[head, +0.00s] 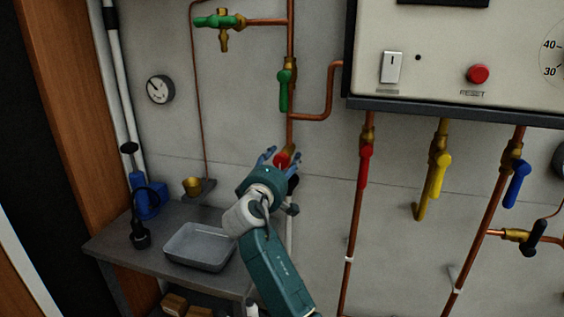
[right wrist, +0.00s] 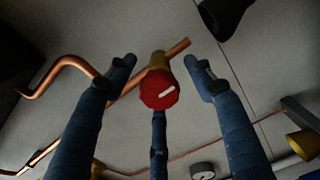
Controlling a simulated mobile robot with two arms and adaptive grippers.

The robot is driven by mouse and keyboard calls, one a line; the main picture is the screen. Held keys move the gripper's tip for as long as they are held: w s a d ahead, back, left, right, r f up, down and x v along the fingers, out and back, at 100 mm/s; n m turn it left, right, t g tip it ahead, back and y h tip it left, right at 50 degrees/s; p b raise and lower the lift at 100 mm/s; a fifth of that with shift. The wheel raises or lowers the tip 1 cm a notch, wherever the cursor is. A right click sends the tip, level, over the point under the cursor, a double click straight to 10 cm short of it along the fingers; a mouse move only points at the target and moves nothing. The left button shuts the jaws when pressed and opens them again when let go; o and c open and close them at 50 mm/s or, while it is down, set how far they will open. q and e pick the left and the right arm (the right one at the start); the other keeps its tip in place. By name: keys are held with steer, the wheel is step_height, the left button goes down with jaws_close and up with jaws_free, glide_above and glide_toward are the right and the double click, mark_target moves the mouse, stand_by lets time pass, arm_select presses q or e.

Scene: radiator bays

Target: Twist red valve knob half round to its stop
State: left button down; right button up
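The red valve knob (head: 282,159) sits on the brass fitting at the lower end of a vertical copper pipe on the wall. My left gripper is in neither view.
A red lever (head: 365,165), a yellow lever (head: 439,174) and a blue lever (head: 517,184) hang right of my arm. A green lever (head: 284,90) is above the knob. A grey tray (head: 200,247) stands on the bench (head: 115,245) at left.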

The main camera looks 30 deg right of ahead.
steer(key=shift+a+r, duration=0.1)
steer(key=shift+s+a, duration=0.2)
steer(key=shift+a, duration=0.05)
steer(key=v, duration=1.1)
steer(key=shift+s, duration=0.2)
